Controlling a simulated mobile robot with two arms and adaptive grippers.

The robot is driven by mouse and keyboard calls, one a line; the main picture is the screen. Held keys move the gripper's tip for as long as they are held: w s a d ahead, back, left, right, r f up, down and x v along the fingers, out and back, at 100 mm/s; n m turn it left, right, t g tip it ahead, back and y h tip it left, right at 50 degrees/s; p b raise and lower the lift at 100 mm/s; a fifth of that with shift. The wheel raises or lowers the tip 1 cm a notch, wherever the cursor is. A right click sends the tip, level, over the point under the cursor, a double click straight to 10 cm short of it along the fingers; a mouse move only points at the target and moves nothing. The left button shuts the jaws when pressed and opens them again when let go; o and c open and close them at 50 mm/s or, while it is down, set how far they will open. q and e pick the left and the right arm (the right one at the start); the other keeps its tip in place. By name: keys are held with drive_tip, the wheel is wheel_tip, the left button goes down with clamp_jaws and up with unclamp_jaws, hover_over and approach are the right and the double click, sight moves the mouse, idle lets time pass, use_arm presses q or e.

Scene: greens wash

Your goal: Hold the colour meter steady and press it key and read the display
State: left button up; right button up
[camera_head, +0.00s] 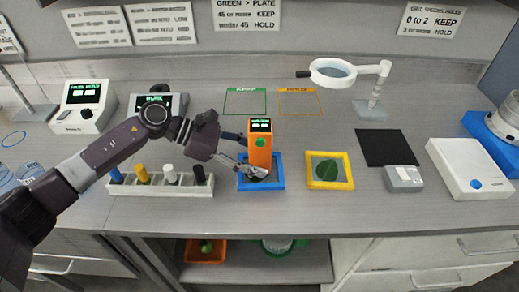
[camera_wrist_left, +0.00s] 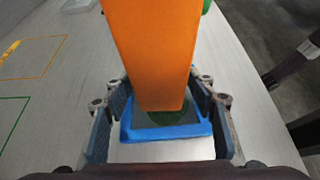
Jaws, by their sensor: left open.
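The orange colour meter (camera_head: 260,157) stands upright over the blue-framed tray (camera_head: 275,185), with its lit display (camera_head: 260,125) on top and a green mark on its upper front. The display text is too small to read. My left gripper (camera_head: 248,156) comes in from the left with its fingers around the meter. In the left wrist view, the open jaws (camera_wrist_left: 158,98) have the meter (camera_wrist_left: 150,50) between them, with gaps at both sides. A green leaf (camera_wrist_left: 165,112) shows under the meter in the blue tray (camera_wrist_left: 165,133). I do not see my right gripper.
A yellow-framed tray (camera_head: 345,184) with a leaf lies to the right. A white rack (camera_head: 160,187) with several coloured pieces is on the left. A magnifier (camera_head: 333,71) stands behind. A small grey box (camera_head: 403,179) and a white scale (camera_head: 470,168) are further right.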

use_arm(q)
drive_tip(key=shift+c, duration=0.7)
drive_tip(key=c, duration=0.6)
use_arm(e)
drive_tip(key=shift+d, duration=0.15)
clamp_jaws()
